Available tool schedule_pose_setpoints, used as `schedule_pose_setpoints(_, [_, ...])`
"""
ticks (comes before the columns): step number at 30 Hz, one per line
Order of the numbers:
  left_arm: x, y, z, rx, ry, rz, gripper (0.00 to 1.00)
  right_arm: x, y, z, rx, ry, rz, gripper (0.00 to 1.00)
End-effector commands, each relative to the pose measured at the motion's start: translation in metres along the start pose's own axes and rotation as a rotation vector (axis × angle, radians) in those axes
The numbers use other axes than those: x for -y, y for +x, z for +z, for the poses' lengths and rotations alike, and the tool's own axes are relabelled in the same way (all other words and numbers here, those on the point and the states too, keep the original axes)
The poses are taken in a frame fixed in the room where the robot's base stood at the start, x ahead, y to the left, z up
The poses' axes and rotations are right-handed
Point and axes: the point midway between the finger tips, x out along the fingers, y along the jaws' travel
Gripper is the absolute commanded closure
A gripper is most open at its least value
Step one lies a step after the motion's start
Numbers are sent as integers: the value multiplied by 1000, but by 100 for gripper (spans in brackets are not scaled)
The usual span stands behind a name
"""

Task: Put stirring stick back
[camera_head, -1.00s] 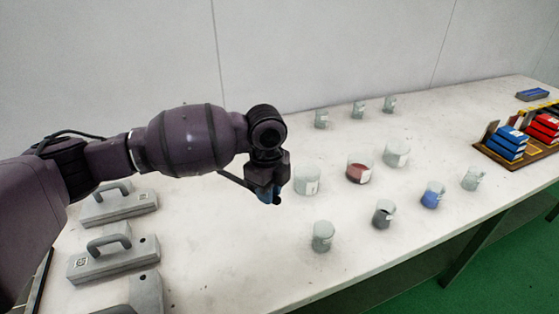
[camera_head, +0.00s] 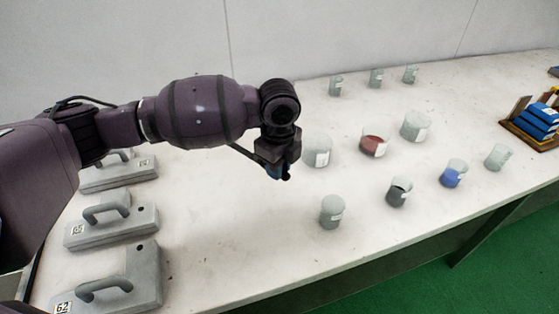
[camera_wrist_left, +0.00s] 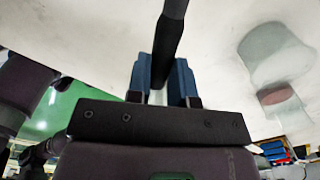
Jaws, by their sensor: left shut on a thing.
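My left gripper (camera_head: 280,173) hangs over the middle of the white table, left of a clear beaker (camera_head: 317,151). Its blue fingers are closed on a dark, thin stirring stick (camera_head: 240,150), which sticks out to the upper left of the fingers. In the left wrist view the stick (camera_wrist_left: 170,35) runs up between the two blue fingers (camera_wrist_left: 161,85). The stick's far end is cut off by the top of that view. My right gripper is in neither view.
Beakers with red (camera_head: 373,146), blue (camera_head: 452,177) and dark (camera_head: 399,194) contents stand to the right, with several clear ones around. Grey handled moulds (camera_head: 112,226) line the left side. A rack with blue boxes (camera_head: 540,119) is at the right edge. Table between moulds and beakers is bare.

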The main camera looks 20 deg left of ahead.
Motion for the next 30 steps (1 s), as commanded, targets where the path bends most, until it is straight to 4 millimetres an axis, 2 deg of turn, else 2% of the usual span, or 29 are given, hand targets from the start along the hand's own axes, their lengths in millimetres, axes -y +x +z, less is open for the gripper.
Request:
schedule_pose_setpoints(1, [0, 8, 0, -2, 0, 4, 100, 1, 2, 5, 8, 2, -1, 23])
schedule_pose_setpoints(11, [0, 29, 0, -3, 1, 5, 100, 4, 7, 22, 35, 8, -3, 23])
schedule_pose_setpoints(19, [0, 42, 0, -1, 0, 1, 100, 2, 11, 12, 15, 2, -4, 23])
schedule_pose_setpoints(30, [0, 66, -1, -2, -1, 3, 100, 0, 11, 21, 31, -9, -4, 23])
